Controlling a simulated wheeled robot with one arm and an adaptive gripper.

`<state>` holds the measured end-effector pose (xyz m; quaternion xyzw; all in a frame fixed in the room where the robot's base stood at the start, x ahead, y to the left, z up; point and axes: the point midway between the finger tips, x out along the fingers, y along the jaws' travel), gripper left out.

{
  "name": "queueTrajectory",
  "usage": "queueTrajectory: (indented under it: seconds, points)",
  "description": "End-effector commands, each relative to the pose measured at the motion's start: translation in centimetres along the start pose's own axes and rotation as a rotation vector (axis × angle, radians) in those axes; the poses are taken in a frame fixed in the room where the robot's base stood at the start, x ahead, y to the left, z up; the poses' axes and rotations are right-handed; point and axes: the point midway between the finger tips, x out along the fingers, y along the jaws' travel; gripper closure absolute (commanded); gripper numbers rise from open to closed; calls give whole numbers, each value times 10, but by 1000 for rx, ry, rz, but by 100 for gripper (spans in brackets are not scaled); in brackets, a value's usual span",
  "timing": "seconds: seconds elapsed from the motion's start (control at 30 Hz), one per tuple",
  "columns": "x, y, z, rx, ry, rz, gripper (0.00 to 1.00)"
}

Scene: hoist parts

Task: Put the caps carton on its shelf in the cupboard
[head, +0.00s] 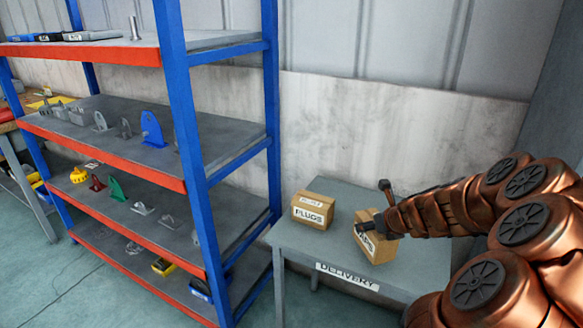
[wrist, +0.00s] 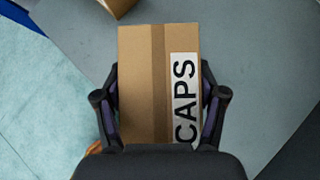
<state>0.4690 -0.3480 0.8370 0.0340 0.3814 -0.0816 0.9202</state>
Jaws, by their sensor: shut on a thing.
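The caps carton (head: 377,246) is a brown cardboard box with a white label, at the delivery table in the head view. In the wrist view the caps carton (wrist: 145,80) lies between the two fingers, with "CAPS" readable along its right side. My gripper (head: 374,220) is shut on the carton; in the wrist view the fingers of my gripper (wrist: 160,105) touch its left and right sides. I cannot tell whether the carton rests on the table or is just above it. No cupboard is recognisable in either view.
The plugs carton (head: 312,211) stands on the grey delivery table (head: 337,190), left of the caps carton. A blue and orange shelf rack (head: 188,130) with brackets and other parts stands left of the table. A wall is close behind.

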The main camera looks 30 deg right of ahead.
Motion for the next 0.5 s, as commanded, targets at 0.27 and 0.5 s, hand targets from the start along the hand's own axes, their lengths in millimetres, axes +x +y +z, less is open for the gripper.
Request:
queueTrajectory:
  seconds: [0.27, 0.5]
  points:
    - [-1, 0, 0, 0, -1, -1, 96]
    - [5, 35, 29, -15, -4, 21, 96]
